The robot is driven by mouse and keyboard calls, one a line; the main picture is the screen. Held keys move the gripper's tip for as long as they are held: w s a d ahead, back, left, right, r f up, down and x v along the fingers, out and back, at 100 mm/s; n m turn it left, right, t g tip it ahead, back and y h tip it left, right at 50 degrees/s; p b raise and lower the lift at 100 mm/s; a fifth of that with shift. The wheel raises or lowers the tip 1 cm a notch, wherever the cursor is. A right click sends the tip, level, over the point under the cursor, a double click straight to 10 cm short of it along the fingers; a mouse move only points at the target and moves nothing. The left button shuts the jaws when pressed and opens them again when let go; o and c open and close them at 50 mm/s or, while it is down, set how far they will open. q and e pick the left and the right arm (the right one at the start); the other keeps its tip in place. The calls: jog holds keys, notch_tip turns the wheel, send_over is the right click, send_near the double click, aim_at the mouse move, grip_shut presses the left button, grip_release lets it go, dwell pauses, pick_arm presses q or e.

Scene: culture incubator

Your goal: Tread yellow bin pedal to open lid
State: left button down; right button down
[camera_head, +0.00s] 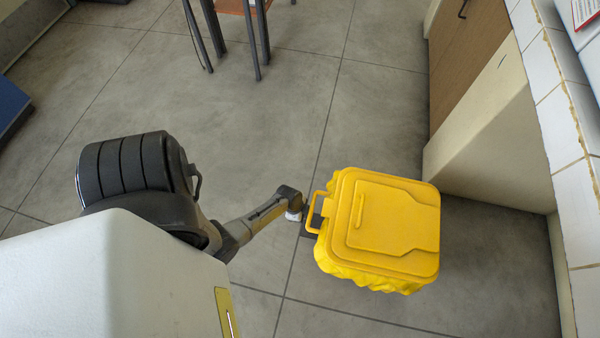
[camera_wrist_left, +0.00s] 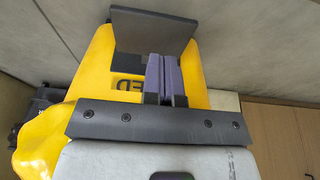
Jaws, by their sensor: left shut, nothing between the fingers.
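The yellow bin (camera_head: 385,255) stands upright on the floor at the centre right of the head view, with its lid (camera_head: 395,215) closed. A dark pedal plate (camera_wrist_left: 155,30) shows at the bin in the wrist view; part of it shows through the yellow loop at the bin's left side in the head view. My left gripper (camera_wrist_left: 166,75) is shut and empty, its purple-grey fingers side by side, pointing at the pedal plate. In the head view my left arm reaches down to the bin's left side, its fingers mostly hidden. I cannot tell whether they touch the pedal.
A wooden-fronted cabinet with a pale side panel (camera_head: 490,140) stands right of the bin, below a white tiled counter (camera_head: 560,110). A dark-legged stool (camera_head: 250,35) stands at the back. Grey tiled floor (camera_head: 300,110) is clear between stool and bin.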

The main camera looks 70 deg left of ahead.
aim_at(305, 222)
pick_arm(q)
jog(key=shift+b+x, duration=1.7)
jog(key=shift+x, duration=1.1)
jog(key=shift+s+d, duration=0.1)
jog(key=shift+s, duration=0.05)
